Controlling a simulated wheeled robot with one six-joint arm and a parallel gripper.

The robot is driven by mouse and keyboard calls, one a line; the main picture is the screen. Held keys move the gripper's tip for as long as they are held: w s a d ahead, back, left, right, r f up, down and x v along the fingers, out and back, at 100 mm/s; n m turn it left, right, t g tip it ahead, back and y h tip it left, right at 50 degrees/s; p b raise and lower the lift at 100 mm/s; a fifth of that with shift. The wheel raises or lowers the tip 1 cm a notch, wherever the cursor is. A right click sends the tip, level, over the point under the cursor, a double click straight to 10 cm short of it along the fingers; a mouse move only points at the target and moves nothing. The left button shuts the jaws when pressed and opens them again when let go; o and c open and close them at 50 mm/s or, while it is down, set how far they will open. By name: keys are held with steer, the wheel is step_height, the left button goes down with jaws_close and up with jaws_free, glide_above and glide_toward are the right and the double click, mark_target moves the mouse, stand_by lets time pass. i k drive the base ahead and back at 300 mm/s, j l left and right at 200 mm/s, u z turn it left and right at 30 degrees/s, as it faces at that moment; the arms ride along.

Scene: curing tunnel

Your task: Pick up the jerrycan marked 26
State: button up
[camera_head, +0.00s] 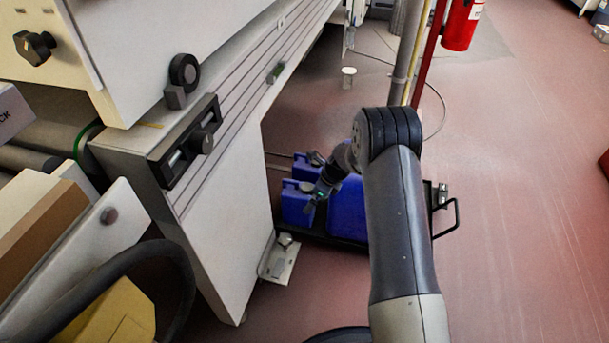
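Several blue jerrycans stand close together in a low black tray (350,241) on the floor, beside the white machine. One jerrycan (295,207) is at the front left, another (302,171) is behind it, and a larger blue surface (346,212) shows to the right, partly behind my arm. No number is legible on any of them, so I cannot tell which is marked 26. My gripper (311,205) points down and left, over or against the front left jerrycan. Its fingers are too small and dark to show whether they are open or touching it.
The white machine (215,235) with rails and knobs fills the left. A dark curved hose (165,250) crosses the lower left. A metal foot plate (279,262) is near the tray. Pipes and a red extinguisher (461,24) stand behind. The red floor on the right is free.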

mark_target(303, 169)
steer(key=i, duration=0.5)
steer(key=i+l+u, duration=0.2)
steer(key=i+l, duration=0.25)
steer(key=i, duration=0.1)
